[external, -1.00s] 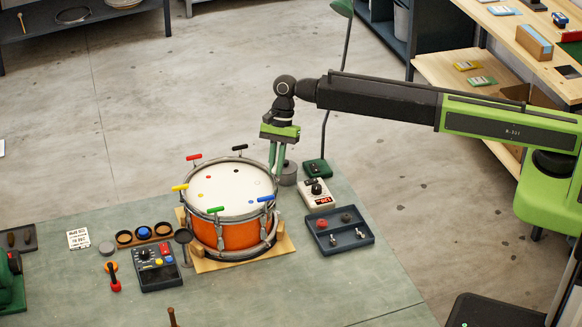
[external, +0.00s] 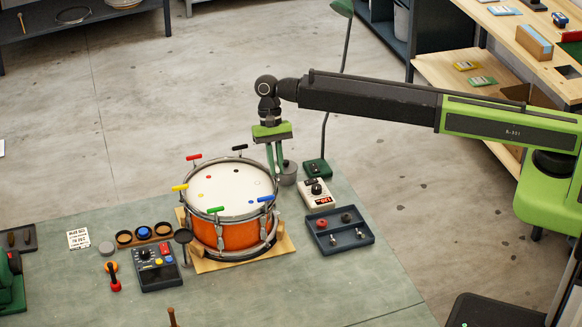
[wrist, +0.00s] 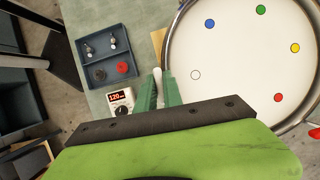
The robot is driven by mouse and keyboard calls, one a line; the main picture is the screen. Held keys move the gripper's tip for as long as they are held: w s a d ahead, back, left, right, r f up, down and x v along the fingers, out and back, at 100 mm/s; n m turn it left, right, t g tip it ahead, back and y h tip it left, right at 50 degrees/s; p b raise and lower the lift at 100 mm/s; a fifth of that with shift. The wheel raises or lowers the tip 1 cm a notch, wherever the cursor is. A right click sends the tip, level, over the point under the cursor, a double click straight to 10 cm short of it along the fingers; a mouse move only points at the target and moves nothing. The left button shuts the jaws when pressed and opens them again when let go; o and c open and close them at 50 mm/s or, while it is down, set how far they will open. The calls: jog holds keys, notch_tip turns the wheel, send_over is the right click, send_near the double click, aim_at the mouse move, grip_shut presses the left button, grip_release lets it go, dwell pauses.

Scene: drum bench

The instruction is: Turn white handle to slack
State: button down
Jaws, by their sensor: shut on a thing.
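The orange drum (external: 224,236) stands on the bench with a pale drumhead (external: 228,186) and a grey metal rim. My gripper (external: 274,170) points down at the drum's right rim in the external view. In the wrist view, the white handle (wrist: 157,76) shows between the two green fingers of my gripper (wrist: 158,84), just outside the rim and close to the white dot (wrist: 196,75) on the head. The fingers are shut on the handle. In the external view the fingers hide the handle.
Red (external: 193,157), black (external: 240,147), yellow (external: 180,188), green (external: 215,210) and blue (external: 266,198) handles stand around the rim. A meter (external: 317,194), a parts tray (external: 340,245) and a grey pot (external: 287,176) are close on the right.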

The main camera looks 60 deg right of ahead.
aim_at(278, 169)
dwell(0.4)
jog(key=c, duration=1.5)
grip_release()
notch_tip(278, 169, up, 5)
jog(key=p, duration=0.5)
jog(key=s+d+r+p, duration=0.1)
jog(key=d+r+p, duration=0.1)
jog(key=d, duration=0.1)
jog(key=s+d+r+p, duration=0.1)
jog(key=d+r+p, duration=0.1)
jog(key=d, duration=0.2)
jog(key=s+d+r+p, duration=0.1)
jog(key=d+r+p, duration=0.1)
jog(key=d, duration=0.2)
jog(key=shift+d, duration=0.15)
